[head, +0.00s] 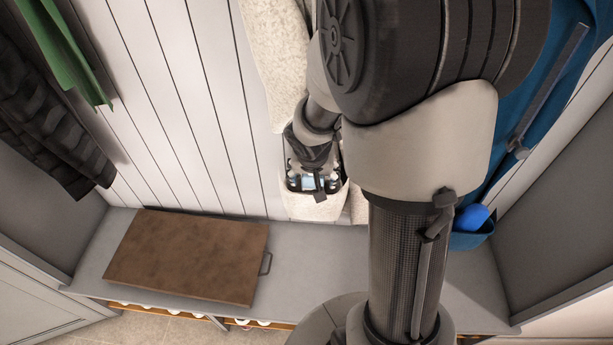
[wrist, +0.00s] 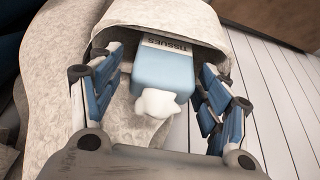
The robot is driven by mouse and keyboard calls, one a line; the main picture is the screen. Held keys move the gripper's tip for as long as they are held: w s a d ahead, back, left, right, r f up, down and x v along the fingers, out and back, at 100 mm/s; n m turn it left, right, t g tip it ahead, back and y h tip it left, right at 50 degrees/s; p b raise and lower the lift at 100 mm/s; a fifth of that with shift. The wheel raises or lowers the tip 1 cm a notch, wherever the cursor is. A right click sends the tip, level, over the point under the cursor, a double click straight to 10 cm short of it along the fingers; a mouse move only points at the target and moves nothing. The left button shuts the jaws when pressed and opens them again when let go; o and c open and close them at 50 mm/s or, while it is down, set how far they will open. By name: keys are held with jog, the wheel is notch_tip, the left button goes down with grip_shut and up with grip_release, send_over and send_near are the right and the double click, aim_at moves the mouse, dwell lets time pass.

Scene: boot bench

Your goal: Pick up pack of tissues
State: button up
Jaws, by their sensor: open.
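The pack of tissues (wrist: 164,68) is light blue, with a label reading "TISSUES" and a white tissue tuft at the end nearest me. In the wrist view its far end sits inside the pocket of a cream fleece coat (wrist: 115,28). My gripper (wrist: 160,66) is open, with one blue-padded finger on each side of the pack and gaps between fingers and pack. In the head view my gripper (head: 316,184) is at the hanging coat (head: 312,207), and a small light blue part of the pack (head: 308,183) shows between the fingers.
A grey bench (head: 300,252) runs below, with a brown board-like item (head: 188,255) on its left part. A blue garment (head: 520,120) with a bright blue object (head: 472,217) in its pocket hangs at right. Green (head: 66,45) and dark (head: 45,125) garments hang at left.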

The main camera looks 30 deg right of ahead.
jog(key=shift+f, duration=0.15)
jog(key=c, duration=1.2)
jog(key=shift+o, duration=0.2)
jog(key=shift+r, duration=0.2)
jog(key=shift+r+p, duration=0.6)
jog(key=shift+p, duration=0.1)
jog(key=shift+d+f+b, duration=0.1)
jog(key=shift+b, duration=0.2)
